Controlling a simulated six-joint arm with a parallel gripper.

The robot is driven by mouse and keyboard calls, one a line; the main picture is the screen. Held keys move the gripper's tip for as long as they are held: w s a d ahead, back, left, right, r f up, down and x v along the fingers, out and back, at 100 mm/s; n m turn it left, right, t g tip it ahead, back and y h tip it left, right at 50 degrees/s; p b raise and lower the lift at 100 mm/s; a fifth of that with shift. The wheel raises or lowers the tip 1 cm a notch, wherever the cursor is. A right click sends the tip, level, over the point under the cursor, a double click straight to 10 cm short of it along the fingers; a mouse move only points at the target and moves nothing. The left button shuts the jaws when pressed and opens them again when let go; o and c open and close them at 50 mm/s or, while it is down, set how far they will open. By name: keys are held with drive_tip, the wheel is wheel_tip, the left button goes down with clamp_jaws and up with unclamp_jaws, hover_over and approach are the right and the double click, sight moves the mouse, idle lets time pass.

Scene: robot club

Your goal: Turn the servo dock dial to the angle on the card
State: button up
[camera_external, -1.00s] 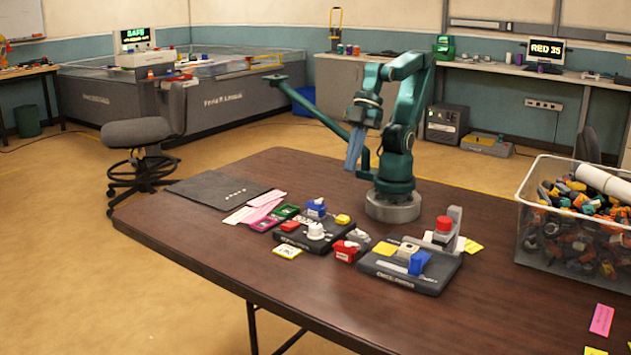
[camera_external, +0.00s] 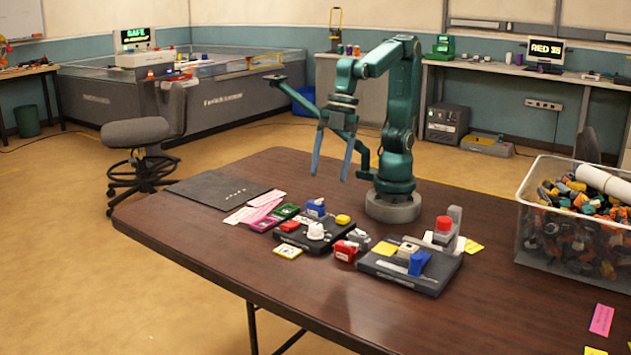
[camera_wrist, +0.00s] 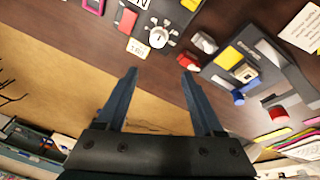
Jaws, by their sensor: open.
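The servo dock is a dark box (camera_external: 290,239) on the table with a white round dial (camera_external: 316,231) on top. The dial shows in the wrist view (camera_wrist: 158,37) with a pointer and tick marks around it. A small pale card (camera_external: 288,252) with dark writing lies at the dock's front edge; it also shows in the wrist view (camera_wrist: 138,48), its writing too small to read surely. My gripper (camera_external: 329,180) is open and empty, in the air above and behind the dock. Its two blue fingers are spread wide in the wrist view (camera_wrist: 159,70), apart from the dial.
A second dark dock (camera_external: 400,279) with a blue lever and red button stands to the right. A red block (camera_external: 345,251) sits between the docks. Coloured cards (camera_external: 262,208) and a black mat (camera_external: 218,189) lie to the left. A parts bin (camera_external: 570,245) stands at right. The front table is clear.

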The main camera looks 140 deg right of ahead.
sight(316, 225)
drive_tip(key=w+f+g, duration=0.1)
drive_tip(key=f, duration=0.1)
drive_tip(key=w+d+f+g, duration=0.1)
drive_tip(key=f, duration=0.1)
drive_tip(key=w+f+g, duration=0.1)
drive_tip(key=f, duration=0.2)
drive_tip(key=shift+d+n, duration=0.25)
drive_tip(key=shift+n, duration=0.05)
drive_tip(key=shift+s+d+f, duration=0.1)
drive_tip(key=shift+f, duration=2.8)
clamp_jaws()
